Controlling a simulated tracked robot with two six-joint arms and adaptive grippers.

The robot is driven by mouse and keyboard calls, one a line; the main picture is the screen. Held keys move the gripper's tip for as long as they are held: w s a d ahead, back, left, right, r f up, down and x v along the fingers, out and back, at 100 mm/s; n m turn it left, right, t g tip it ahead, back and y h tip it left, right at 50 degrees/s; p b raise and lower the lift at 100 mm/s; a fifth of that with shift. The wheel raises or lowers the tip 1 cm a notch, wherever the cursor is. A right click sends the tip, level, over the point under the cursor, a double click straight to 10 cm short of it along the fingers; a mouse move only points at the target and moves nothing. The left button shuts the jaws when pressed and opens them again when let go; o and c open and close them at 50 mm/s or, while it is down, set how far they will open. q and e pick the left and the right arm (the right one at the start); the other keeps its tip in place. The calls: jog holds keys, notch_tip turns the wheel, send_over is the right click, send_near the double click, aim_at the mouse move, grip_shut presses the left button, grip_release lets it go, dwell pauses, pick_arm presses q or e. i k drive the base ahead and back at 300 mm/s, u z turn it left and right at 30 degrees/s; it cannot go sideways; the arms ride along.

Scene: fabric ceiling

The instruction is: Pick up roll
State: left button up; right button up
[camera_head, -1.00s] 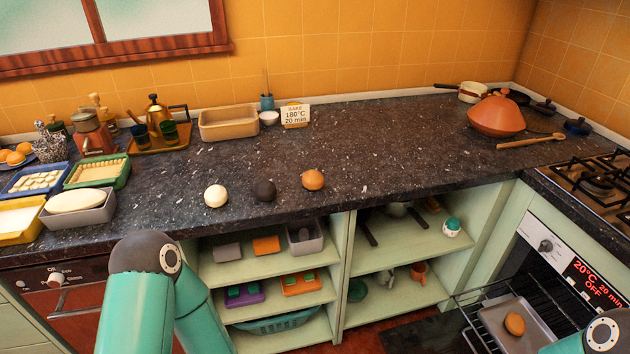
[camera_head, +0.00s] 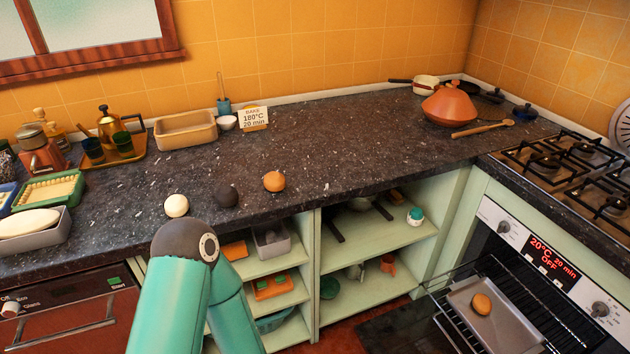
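A small golden-brown roll (camera_head: 481,304) lies on a grey baking tray (camera_head: 510,322). The tray sits on the pulled-out rack of the open oven (camera_head: 545,270) at the lower right. My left arm comes up at the lower left, but its gripper is out of view. My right arm and gripper are not in view. Nothing touches the roll.
The dark counter holds a white ball (camera_head: 176,206), a black ball (camera_head: 227,195) and an orange-brown ball (camera_head: 274,181) near its front edge. Open shelves (camera_head: 365,245) lie below. A gas hob (camera_head: 565,160) is above the oven. The counter's middle is clear.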

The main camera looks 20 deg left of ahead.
aim_at(274, 182)
jog(key=u, duration=0.8)
jog(key=i, duration=0.2)
jog(key=z, duration=2.55)
jog(key=k, duration=1.65)
jog(key=u, duration=1.1)
jog(key=i, duration=1)
